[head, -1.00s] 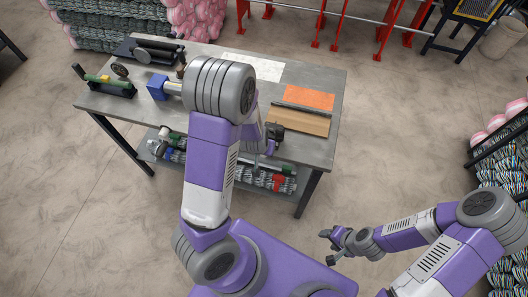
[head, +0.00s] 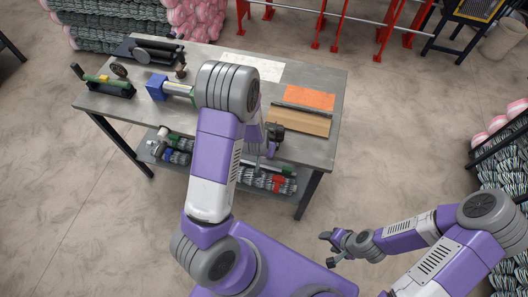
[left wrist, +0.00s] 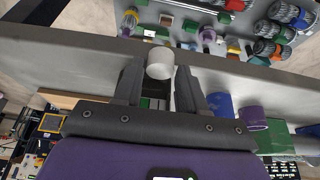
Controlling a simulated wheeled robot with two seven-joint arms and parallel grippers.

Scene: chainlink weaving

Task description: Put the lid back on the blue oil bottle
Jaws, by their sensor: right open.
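My left gripper (left wrist: 160,80) has a white cylindrical cap (left wrist: 160,62), which looks like the lid, between its fingertips. The fingers sit close against it on both sides, so it appears held. A blue cylinder (left wrist: 222,105), likely the oil bottle, stands to the right of the fingers in the left wrist view, with a purple cylinder (left wrist: 253,118) beside it. In the head view my left arm covers that part of the table, and I cannot make out the bottle or lid there. My right gripper (head: 330,247) is open and empty, low and away from the table.
The grey workbench (head: 215,105) holds a blue-ended tool (head: 157,86), a green device (head: 105,84), an orange sheet (head: 309,97) and a brown board (head: 298,122). A lower shelf carries several spools (left wrist: 290,14).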

